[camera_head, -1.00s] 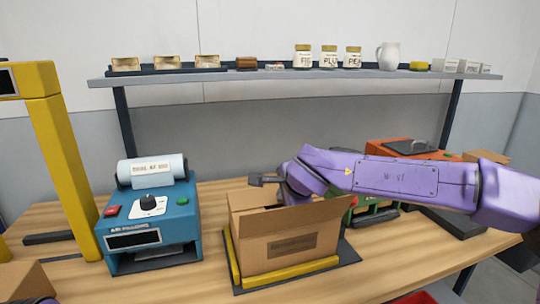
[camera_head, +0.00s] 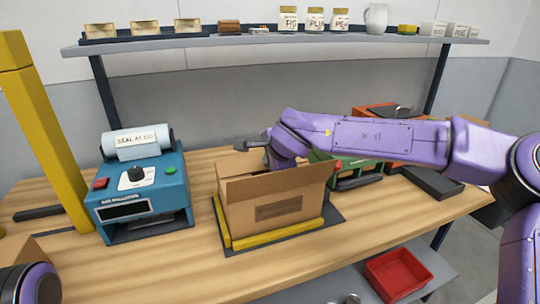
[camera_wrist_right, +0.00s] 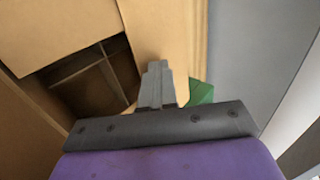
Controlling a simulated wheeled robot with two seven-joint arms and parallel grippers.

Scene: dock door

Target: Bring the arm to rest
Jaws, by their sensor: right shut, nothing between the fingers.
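My right arm (camera_head: 385,138) comes in from the right and reaches across the bench above the open cardboard box (camera_head: 275,207). My right gripper (camera_head: 247,144) is beyond the box's near flap, over or just behind its opening; the head view does not settle its height. In the right wrist view my right gripper (camera_wrist_right: 157,70) is shut with its fingers together and nothing between them. The box's cardboard (camera_wrist_right: 65,30) and its dark, divided inside show to the left there. Part of my left arm shows at the bottom left corner; its gripper is out of view.
The box stands on a dark mat with yellow edge bars (camera_head: 275,234). A blue sealing machine (camera_head: 140,200) is to its left, a green device (camera_head: 357,170) to its right. A shelf (camera_head: 250,41) with jars runs behind. A red bin (camera_head: 398,274) sits below.

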